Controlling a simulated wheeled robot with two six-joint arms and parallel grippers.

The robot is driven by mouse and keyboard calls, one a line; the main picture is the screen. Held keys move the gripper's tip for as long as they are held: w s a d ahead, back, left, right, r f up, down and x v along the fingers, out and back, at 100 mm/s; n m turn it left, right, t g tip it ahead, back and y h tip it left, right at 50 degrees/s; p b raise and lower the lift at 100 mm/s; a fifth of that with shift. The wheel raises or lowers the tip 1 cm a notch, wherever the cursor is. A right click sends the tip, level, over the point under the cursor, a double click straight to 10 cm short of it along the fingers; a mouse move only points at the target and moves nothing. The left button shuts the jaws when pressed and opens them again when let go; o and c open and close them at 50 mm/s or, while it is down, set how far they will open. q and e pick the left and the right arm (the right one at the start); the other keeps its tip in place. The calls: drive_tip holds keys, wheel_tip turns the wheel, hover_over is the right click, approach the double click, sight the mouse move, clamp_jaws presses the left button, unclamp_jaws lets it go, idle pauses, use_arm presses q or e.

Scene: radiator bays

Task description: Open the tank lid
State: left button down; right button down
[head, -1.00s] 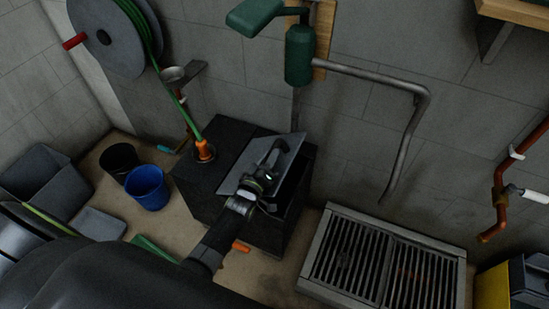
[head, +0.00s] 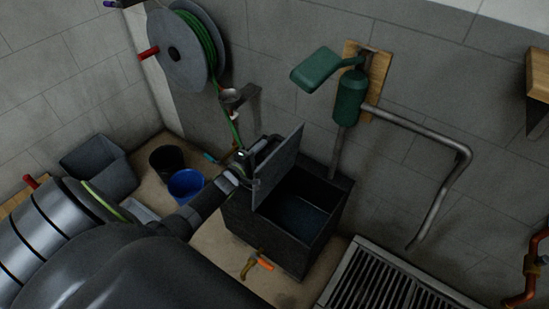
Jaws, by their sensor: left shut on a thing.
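The dark tank (head: 272,244) stands against the wall at the middle of the head view. Its grey lid (head: 280,163) is raised to a steep, near upright tilt at the tank's left side. The right part of the tank's top is open and its dark inside shows. My left gripper (head: 250,160) is at the lid's left face, shut on the lid; the fingertips are partly hidden by the lid and the gripper itself. The right gripper is not in view.
A green pump (head: 350,97) with a bent grey pipe (head: 440,200) is on the wall behind. A hose reel (head: 182,50) hangs upper left. Blue (head: 186,184) and black (head: 166,162) buckets stand left of the tank. A floor grate (head: 385,285) lies to the right. A tap (head: 257,263) juts from the tank's front.

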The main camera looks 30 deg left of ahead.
use_arm(q)
drive_tip(key=shift+w+a+f+b, duration=0.15)
drive_tip(key=shift+a+b, duration=0.15)
drive_tip(key=shift+a, duration=0.55)
drive_tip(key=shift+s+a+f+b, duration=0.15)
drive_tip(key=shift+a+b, duration=0.15)
drive_tip(key=shift+a, duration=0.55)
drive_tip(key=shift+w+a+f+b, duration=0.15)
drive_tip(key=shift+a+b, duration=0.15)
drive_tip(key=shift+a, duration=0.55)
drive_tip(key=c, duration=1.3)
unclamp_jaws()
drive_tip(key=shift+f, duration=0.1)
drive_tip(key=shift+o, duration=0.2)
drive_tip(key=s, duration=1.7)
drive_tip(key=shift+s+a+p, duration=0.3)
drive_tip(key=shift+p, duration=0.05)
